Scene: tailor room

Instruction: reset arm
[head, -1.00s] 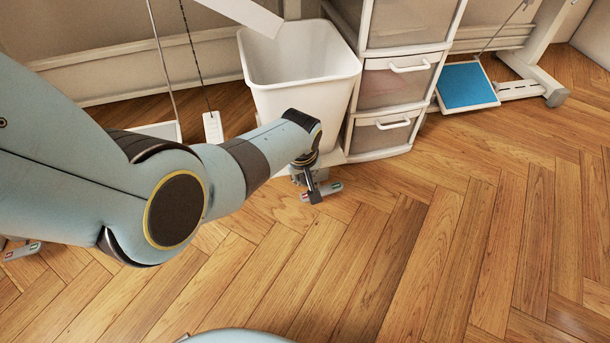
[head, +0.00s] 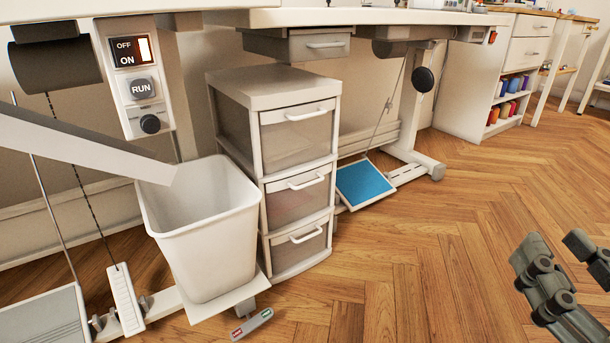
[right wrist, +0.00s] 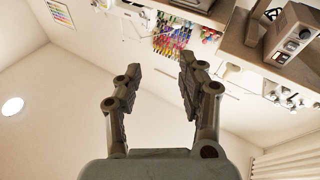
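My right gripper (head: 556,247) is at the lower right edge of the head view, over the wood floor, with its two dark grey fingers apart. The right wrist view also shows this right gripper (right wrist: 160,65), open with nothing between the fingers. That view looks up past the fingers toward the ceiling and wall. My left gripper and left arm do not show.
A white bin (head: 205,235) stands beside a white drawer unit (head: 297,165) under the table (head: 330,16). The floor (head: 430,270) in the middle is clear.

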